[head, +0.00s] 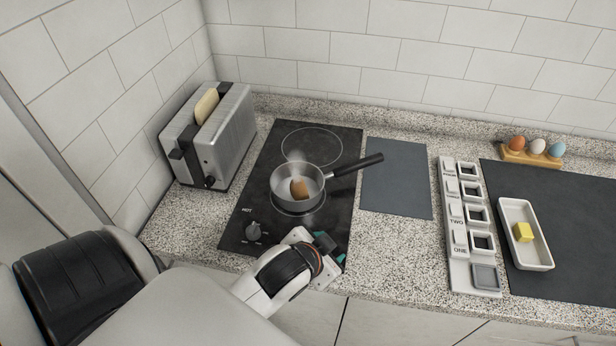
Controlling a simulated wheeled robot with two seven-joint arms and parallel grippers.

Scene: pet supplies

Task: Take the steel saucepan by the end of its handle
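The steel saucepan (283,185) stands upright on the black hob, with a brown piece (298,188) inside it. Its dark handle (358,165) points right and slightly to the back, and its end reaches over the grey mat. My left gripper (332,246) is at the front right corner of the hob, in front of the saucepan and apart from it and its handle. Its fingers are small and partly hidden by the wrist, so I cannot tell whether they are open. My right gripper is not in view.
A steel toaster (226,140) with bread stands left of the hob (262,205). A grey mat (396,185) lies right of it. Farther right are a labelled white rack (457,220), a white dish (515,210) with butter (523,232), and an egg holder (530,157) with eggs.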

